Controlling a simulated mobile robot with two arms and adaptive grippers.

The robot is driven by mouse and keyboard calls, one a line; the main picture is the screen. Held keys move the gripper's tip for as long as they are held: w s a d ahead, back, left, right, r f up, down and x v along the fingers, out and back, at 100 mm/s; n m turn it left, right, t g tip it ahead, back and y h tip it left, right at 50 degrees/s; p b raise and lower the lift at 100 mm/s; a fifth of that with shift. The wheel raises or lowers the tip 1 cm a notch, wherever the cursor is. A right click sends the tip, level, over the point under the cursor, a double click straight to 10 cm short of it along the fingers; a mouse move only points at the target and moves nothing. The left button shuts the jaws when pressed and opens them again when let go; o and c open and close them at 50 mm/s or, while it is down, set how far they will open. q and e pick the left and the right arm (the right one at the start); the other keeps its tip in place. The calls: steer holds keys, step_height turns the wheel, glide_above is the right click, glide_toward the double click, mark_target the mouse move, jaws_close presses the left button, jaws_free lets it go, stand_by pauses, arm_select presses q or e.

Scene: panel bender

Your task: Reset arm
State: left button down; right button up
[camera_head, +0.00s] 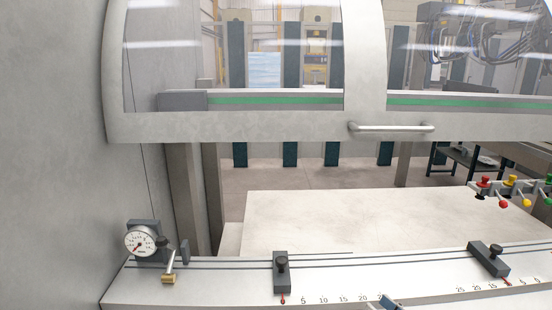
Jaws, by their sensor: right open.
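A small lever arm (171,262) with a brass-coloured end sits at the left end of the machine's front ledge. It hangs tilted downward beside a dark bracket. A round white dial gauge (141,240) is mounted just to its left. Only a small tip of my right gripper (385,303) shows at the bottom edge, in front of the ruler scale. It is well to the right of the lever and apart from it. It is open, and nothing is seen in it; most of it is cut off. My left gripper is out of view.
The ledge (220,283) carries two black sliding stops, one left of centre (281,270) and one at right (488,258). A raised guard with windows and a handle (391,129) hangs above. Red, yellow and green knobs (512,187) stand at right. A pale flat sheet (350,220) lies behind.

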steer(key=s+d+f+m+g+h, duration=0.1)
steer(key=s+d+f+m+h, duration=0.4)
steer(key=m, duration=0.8)
steer(key=d+f+m+g+h, duration=0.25)
steer(key=f+m+h, duration=0.5)
steer(key=m, duration=0.65)
steer(key=s+a+f+m+g+y, duration=0.1)
steer(key=s+a+f+m+g, duration=0.2)
steer(key=s, duration=0.4)
steer(key=s+a+f+m+g, duration=0.3)
steer(key=s+m, duration=0.1)
steer(key=s, duration=0.2)
steer(key=s+a+f+m+g+y, duration=0.1)
steer(key=s+a+f+m+g, duration=0.2)
steer(key=s, duration=0.4)
step_height(320, 180, down, 26)
steer(key=s, duration=0.2)
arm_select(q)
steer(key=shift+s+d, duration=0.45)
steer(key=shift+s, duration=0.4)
arm_select(e)
steer(key=s+d+f+g, duration=0.2)
steer(key=s+f, duration=1.4)
steer(key=s, duration=0.1)
steer(key=shift+s+d+f, duration=0.15)
steer(key=shift+d+f, duration=0.1)
steer(key=shift+d, duration=0.1)
